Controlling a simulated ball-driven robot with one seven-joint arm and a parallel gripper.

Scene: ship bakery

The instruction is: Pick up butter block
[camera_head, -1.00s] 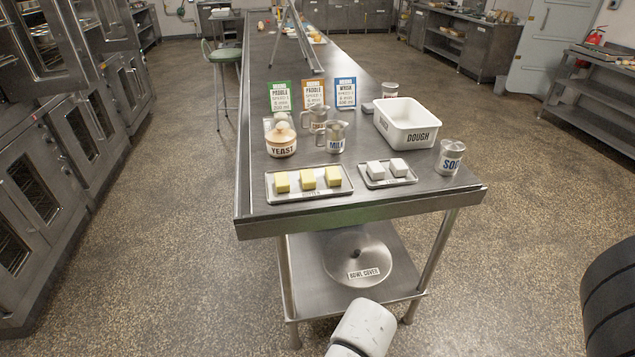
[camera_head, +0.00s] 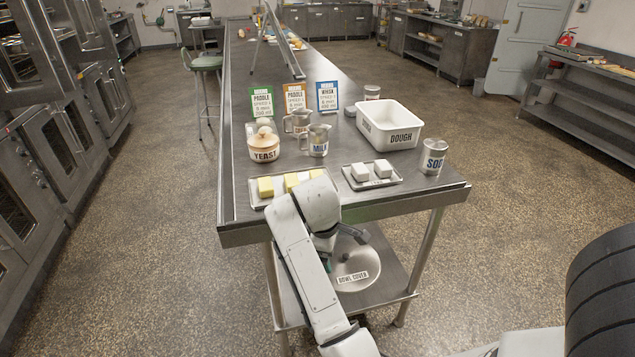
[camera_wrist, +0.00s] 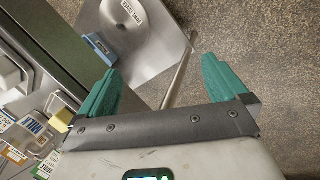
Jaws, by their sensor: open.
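Several yellow butter blocks sit in a row on a metal tray (camera_head: 256,203) at the near left end of the steel table. The left block (camera_head: 265,187) shows clearly; the middle block (camera_head: 290,182) and right block (camera_head: 316,174) are partly hidden by my arm. My gripper (camera_head: 338,250) is in front of the table's near edge, below the tabletop and apart from the butter. In the wrist view my gripper (camera_wrist: 160,75) has its two green fingers spread with nothing between them. A yellow block (camera_wrist: 65,116) shows there beside the left finger, partly covered.
A tray with two white blocks (camera_head: 383,169) is right of the butter. A bowl cover (camera_head: 357,266) lies on the lower shelf.

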